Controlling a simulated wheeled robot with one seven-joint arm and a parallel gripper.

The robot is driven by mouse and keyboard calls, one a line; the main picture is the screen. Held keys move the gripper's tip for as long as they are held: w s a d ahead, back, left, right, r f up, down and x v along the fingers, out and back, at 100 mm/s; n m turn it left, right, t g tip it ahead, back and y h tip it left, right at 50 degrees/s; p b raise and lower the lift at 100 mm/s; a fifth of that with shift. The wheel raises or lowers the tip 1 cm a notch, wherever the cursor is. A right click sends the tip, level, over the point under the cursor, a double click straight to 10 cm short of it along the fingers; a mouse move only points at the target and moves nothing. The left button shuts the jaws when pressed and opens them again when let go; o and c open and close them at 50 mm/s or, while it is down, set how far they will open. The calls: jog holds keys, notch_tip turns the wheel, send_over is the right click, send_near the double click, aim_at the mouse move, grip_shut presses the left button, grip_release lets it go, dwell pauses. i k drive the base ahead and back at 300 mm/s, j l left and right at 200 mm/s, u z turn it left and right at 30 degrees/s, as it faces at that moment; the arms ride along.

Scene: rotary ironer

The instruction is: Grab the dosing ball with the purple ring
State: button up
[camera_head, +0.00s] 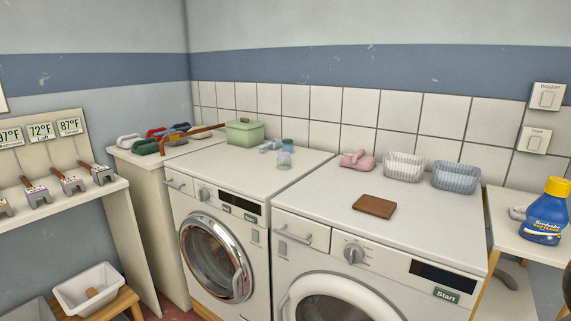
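A small pale, see-through cup with a faint purple tint (284,159) stands on top of the left washing machine, near its right side. It looks like the dosing ball with the purple ring, but it is too small to make the ring out clearly. A teal-green one (288,145) stands just behind it. A light blue item (269,146), seemingly lying on its side, is to its left. My gripper is not in view.
The left machine's top (232,168) also bears a green lidded box (245,132). A blue bottle (545,215) stands far right. The front of the left top is clear.

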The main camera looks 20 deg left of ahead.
aim_at(284, 159)
jog(key=i+j, duration=0.25)
jog(key=j, duration=0.2)
jog(key=i+j+z, duration=0.15)
jog(key=j, duration=0.35)
jog(key=i+j, duration=0.3)
jog(key=j, duration=0.2)
jog(key=i+j+z, duration=0.1)
jog(key=i+j, duration=0.15)
jog(key=j, duration=0.25)
jog(key=i+j, duration=0.2)
jog(key=j, duration=0.3)
jog(key=i+j+z, duration=0.15)
jog(key=j, duration=0.35)
jog(key=i+j, duration=0.25)
jog(key=j, duration=0.3)
jog(key=i+j+z, duration=0.1)
jog(key=j, duration=0.45)
jog(key=i, duration=0.1)
